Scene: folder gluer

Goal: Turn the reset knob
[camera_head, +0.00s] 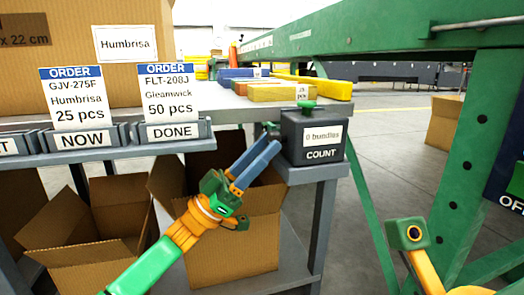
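The dark counter box (312,138) stands on the corner of the grey bench. It is marked "COUNT", and its label reads "0 bundles". A green knob-like cap (307,105) sits on its top. My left gripper (272,138) reaches up from below with two blue fingers, their tips at the left side of the box. A small dark part (270,127) shows by the fingertips; I cannot tell whether it is the reset knob or whether the fingers touch it. A narrow gap shows between the fingers. Part of my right arm is at the lower right; its fingers are not seen.
Order cards "NOW" (79,101) and "DONE" (168,98) stand in holders along the bench front. Yellow and blue stacks (285,91) lie behind the counter. Open cardboard boxes (85,240) sit below. A green machine frame (465,170) rises at the right.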

